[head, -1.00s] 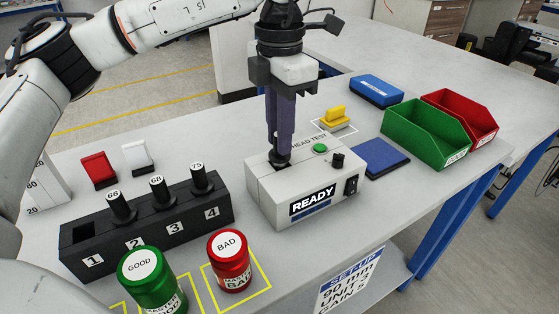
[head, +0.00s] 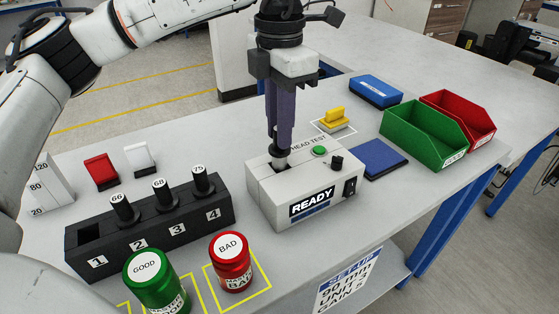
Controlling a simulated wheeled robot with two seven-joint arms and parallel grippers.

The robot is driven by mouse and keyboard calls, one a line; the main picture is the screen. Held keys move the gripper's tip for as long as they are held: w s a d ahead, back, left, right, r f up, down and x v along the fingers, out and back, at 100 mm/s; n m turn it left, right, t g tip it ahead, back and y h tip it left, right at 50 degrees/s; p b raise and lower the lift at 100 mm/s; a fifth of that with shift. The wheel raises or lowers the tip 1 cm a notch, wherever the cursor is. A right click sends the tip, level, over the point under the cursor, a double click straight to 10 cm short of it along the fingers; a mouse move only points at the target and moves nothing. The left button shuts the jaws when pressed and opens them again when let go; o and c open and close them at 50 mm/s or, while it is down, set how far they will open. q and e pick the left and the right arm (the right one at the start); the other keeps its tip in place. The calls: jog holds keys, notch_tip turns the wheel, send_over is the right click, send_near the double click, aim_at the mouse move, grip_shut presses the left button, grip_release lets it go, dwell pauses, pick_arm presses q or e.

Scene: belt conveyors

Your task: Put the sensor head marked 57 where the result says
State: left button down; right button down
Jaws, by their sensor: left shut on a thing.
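My left gripper (head: 280,145) points straight down and is shut on a dark sensor head (head: 281,156). Its pale lower part shows just at the socket in the top of the grey head tester (head: 260,185); I cannot tell whether its tip is still inside. Its mark is hidden. The tester's display (head: 313,201) reads READY. The black rack (head: 150,238) has slot 1 empty; heads marked 66 (head: 124,210), 68 (head: 163,194) and 75 (head: 202,181) stand in slots 2, 3 and 4. A green GOOD bin (head: 415,138) and a red bin (head: 470,115) stand at right. My right gripper is not in view.
The green GOOD master (head: 155,285) and red BAD master (head: 231,262) stand at the front. A green button (head: 319,150) and a dark knob (head: 337,160) are on the tester. A yellow-handled piece (head: 335,118), blue pad (head: 381,160) and blue box (head: 376,91) lie near it.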

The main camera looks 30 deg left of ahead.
pick_arm(q)
jog(key=shift+r+p, duration=1.8)
jog(key=shift+r, duration=0.75)
jog(key=shift+f, duration=0.1)
